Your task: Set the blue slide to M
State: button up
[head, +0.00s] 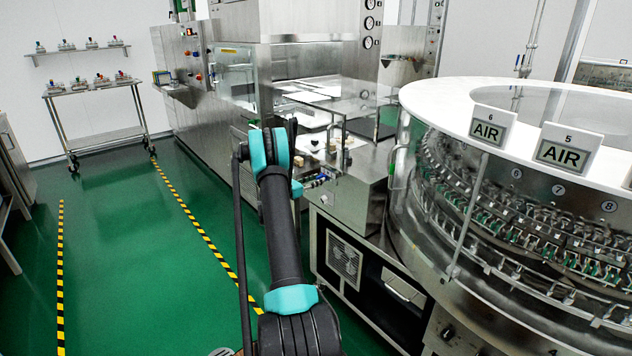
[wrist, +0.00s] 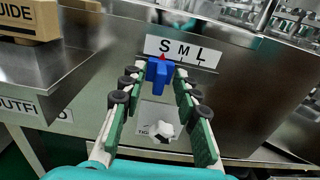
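The blue slide (wrist: 159,75) is in the wrist view, in front of a steel panel below a white label plate (wrist: 182,51) marked S, M, L from left to right. A small red pointer (wrist: 163,57) at the slide's top is under the S. My gripper (wrist: 160,72) has its green fingers apart, one on each side of the slide near their tips. I cannot tell whether either finger touches it. In the head view, the slide and my fingertips are not clear behind my arm.
A white knob (wrist: 166,131) on a small card is below the slide. A cardboard box (wrist: 28,20) sits on a steel ledge at left. The head view shows the large round washer (head: 520,200) at right, and open green floor (head: 130,240) at left.

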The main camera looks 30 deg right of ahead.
jog(key=shift+c, duration=0.6)
grip_shut()
jog(key=shift+s, duration=1.25)
jog(key=shift+o, duration=0.6)
grip_release()
